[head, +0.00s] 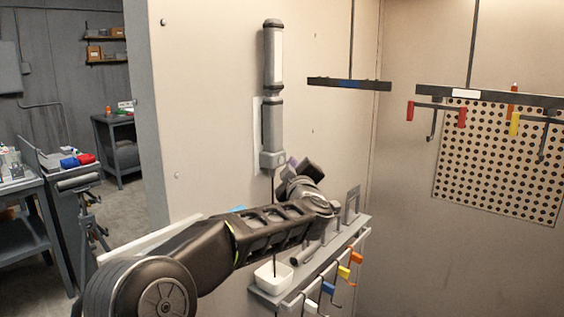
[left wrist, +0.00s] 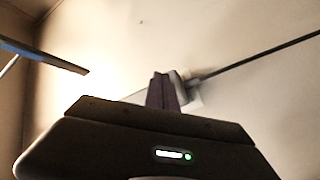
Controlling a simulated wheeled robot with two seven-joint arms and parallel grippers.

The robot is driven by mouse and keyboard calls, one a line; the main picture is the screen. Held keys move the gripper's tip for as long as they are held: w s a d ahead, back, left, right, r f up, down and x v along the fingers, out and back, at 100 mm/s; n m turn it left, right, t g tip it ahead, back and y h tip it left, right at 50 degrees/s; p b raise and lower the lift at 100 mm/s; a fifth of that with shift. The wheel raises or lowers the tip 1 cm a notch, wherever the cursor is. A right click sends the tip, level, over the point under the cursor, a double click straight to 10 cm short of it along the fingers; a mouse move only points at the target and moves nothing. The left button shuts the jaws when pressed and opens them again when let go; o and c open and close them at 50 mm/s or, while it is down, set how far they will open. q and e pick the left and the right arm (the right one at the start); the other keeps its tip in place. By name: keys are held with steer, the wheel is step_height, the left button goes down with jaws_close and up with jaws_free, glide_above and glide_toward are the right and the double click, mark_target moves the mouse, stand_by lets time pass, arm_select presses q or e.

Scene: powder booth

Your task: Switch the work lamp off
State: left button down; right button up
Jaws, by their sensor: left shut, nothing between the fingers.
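The work lamp (head: 273,60) is an upright grey tube with a pale front strip, fixed to the cream booth wall. In the left wrist view the closed fingers (left wrist: 162,90) overlap a pale block (left wrist: 192,101) with a dark cord. I cannot tell whether they touch it. The wall beside them glows brightly. The switch itself cannot be made out. My right gripper is out of view.
Below my left arm, a grey wall shelf (head: 325,258) carries a white cup (head: 273,276) and coloured hooks (head: 344,272). Hanging rails (head: 349,84) with hooks and a perforated panel (head: 500,160) are at the right. A workbench (head: 22,190) stands far left.

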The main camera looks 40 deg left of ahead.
arm_select(q)
steer(key=d, duration=0.5)
steer(key=shift+d, duration=0.4)
